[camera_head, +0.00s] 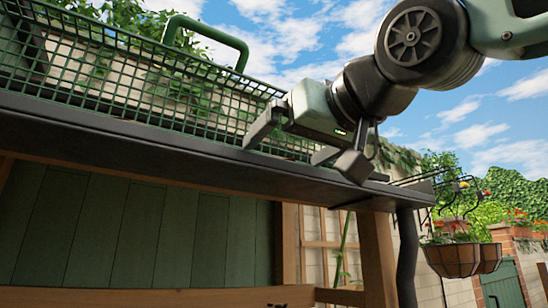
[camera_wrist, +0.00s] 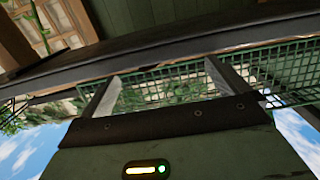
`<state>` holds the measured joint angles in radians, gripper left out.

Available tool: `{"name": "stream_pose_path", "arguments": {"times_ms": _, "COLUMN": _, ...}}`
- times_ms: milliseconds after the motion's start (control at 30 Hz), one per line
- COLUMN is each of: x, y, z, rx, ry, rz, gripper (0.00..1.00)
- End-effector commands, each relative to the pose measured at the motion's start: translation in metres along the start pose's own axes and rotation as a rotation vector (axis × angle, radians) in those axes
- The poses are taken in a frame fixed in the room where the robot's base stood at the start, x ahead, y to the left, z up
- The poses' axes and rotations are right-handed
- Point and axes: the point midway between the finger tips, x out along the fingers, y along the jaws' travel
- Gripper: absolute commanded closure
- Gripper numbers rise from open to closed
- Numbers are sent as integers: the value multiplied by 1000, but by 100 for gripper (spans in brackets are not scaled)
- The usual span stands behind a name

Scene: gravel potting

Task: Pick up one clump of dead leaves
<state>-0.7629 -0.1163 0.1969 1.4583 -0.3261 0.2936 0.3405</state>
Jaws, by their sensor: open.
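I cannot make out a clump of dead leaves in either view. A green wire-mesh basket (camera_head: 125,72) with a green handle (camera_head: 205,42) stands on a dark worktop edge (camera_head: 120,147). Green leaves show through and above its mesh. My gripper (camera_head: 284,152) is at the basket's right end, low by the worktop edge, with its jaws apart. In the wrist view my gripper (camera_wrist: 161,70) has both fingers spread, and I see nothing held between them. Mesh (camera_wrist: 160,86) and greenery show beyond the gap. I cannot tell whether the fingers touch the basket.
The worktop stands on a wooden frame (camera_head: 378,255) with a green plank panel (camera_head: 120,228) below. A hanging planter (camera_head: 452,260) with red flowers is at the right. Sky is open above the basket. The worktop surface is hidden from this low view.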

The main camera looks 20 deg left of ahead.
Motion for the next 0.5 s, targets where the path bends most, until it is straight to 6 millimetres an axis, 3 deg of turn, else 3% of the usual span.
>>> {"name": "stream_pose_path", "arguments": {"times_ms": 333, "x": 42, "y": -1, "z": 0, "rx": -1, "ry": -2, "rz": -1, "gripper": 0}}
{"name": "stream_pose_path", "arguments": {"times_ms": 500, "x": 52, "y": -2, "z": 1, "rx": 0, "ry": 0, "rz": -1, "gripper": 0}}
